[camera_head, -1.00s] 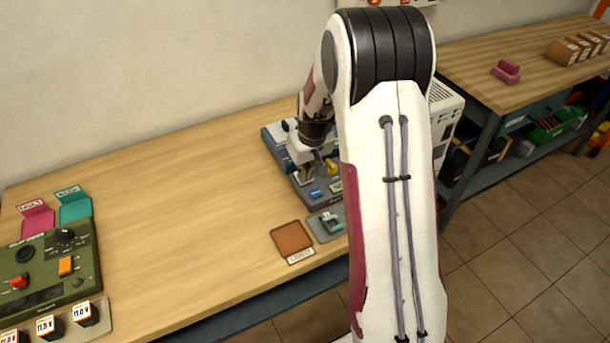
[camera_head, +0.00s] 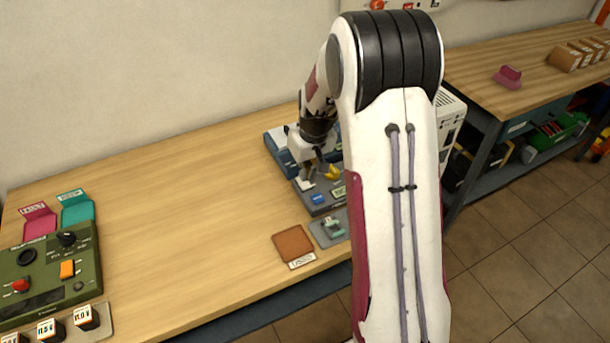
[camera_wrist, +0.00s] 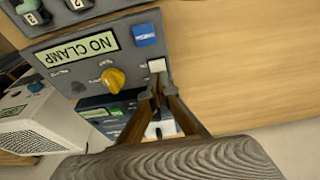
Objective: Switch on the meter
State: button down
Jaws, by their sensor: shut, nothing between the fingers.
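A grey device (camera_head: 327,207) stands at the back right of the bench and looks like the meter. In the wrist view its panel (camera_wrist: 57,65) has a lit display (camera_wrist: 76,54) reading "NO CLAMP", a yellow knob (camera_wrist: 112,79), a blue button (camera_wrist: 144,35) and a small white switch (camera_wrist: 157,66). My gripper (camera_wrist: 158,92) is shut and empty, its tips close to the white switch at the panel's edge. I cannot tell whether they touch it. In the head view my gripper (camera_head: 310,173) is over the device's left side, and my arm hides its right part.
A blue device (camera_head: 276,145) stands behind the grey one. A brown pad (camera_head: 293,243) and a small grey tray (camera_head: 326,235) lie in front. A green panel (camera_head: 55,268) with knobs and buttons is at left. The bench middle is clear.

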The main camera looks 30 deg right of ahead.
jog(key=s+v, duration=0.2)
jog(key=v, duration=1)
jog(key=shift+f, duration=0.25)
dwell(0.5)
jog(key=s+a+r+t, duration=0.1)
jog(key=s+a+r, duration=0.2)
jog(key=s, duration=0.5)
jog(key=s+a+r+t, duration=0.1)
jog(key=s+a+r, duration=0.3)
jog(key=s, duration=0.5)
jog(key=s+a+r, duration=0.3)
jog(key=s+a, duration=0.4)
jog(key=s, duration=0.2)
jog(key=shift+s+r+t, duration=0.2)
jog(key=shift+r+t, duration=0.05)
jog(key=shift+t, duration=0.15)
dwell(2.1)
